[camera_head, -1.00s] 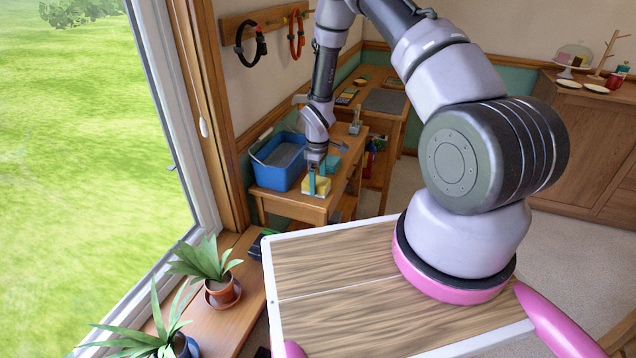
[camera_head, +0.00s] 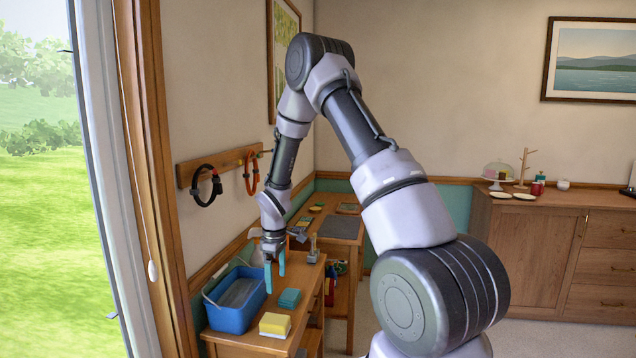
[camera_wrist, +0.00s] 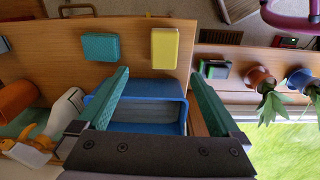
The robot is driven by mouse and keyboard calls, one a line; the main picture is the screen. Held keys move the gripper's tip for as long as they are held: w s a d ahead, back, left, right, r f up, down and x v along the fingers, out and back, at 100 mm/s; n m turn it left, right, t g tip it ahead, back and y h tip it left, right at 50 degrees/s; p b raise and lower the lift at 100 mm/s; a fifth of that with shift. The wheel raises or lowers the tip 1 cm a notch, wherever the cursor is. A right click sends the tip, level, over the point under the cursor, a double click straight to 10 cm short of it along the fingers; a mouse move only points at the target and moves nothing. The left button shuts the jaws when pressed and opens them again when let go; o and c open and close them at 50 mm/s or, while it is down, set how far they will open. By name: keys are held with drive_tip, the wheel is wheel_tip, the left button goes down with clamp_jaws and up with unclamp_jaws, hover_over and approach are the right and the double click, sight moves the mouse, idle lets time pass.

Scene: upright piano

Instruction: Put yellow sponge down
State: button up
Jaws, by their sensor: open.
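The yellow sponge (camera_head: 274,325) lies flat on the wooden bench (camera_head: 240,342), near its front edge. It also shows in the wrist view (camera_wrist: 164,48), beside a teal sponge (camera_wrist: 100,46) and apart from it. My gripper (camera_head: 275,268) is raised above the bench, behind and above the yellow sponge. Its two teal fingers are spread apart with nothing between them, as the wrist view (camera_wrist: 158,92) also shows. Nothing hides the yellow sponge in either view.
A blue tub (camera_head: 236,300) stands on the bench to the left of the sponges. The teal sponge (camera_head: 289,299) lies behind the yellow one. Cable loops (camera_head: 207,186) hang on the wall rack. Potted plants (camera_wrist: 300,80) stand at the right in the wrist view.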

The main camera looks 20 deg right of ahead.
drive_tip(key=s+d+r+m+t, duration=0.2)
drive_tip(key=s+r+m, duration=0.2)
drive_tip(key=r, duration=0.9)
drive_tip(key=s+d+r+m+t, duration=0.1)
drive_tip(key=s+d+r+m, duration=0.2)
drive_tip(key=r, duration=1.1)
drive_tip(key=s+r+m+t+y, duration=0.1)
drive_tip(key=s+r+m+t, duration=0.1)
drive_tip(key=s+r, duration=0.4)
drive_tip(key=s+r+m+t+y, duration=0.1)
drive_tip(key=s+r+m, duration=0.4)
drive_tip(key=s, duration=0.9)
drive_tip(key=shift+r+m+t, duration=0.3)
drive_tip(key=shift+r+t, duration=0.1)
drive_tip(key=shift+r, duration=0.05)
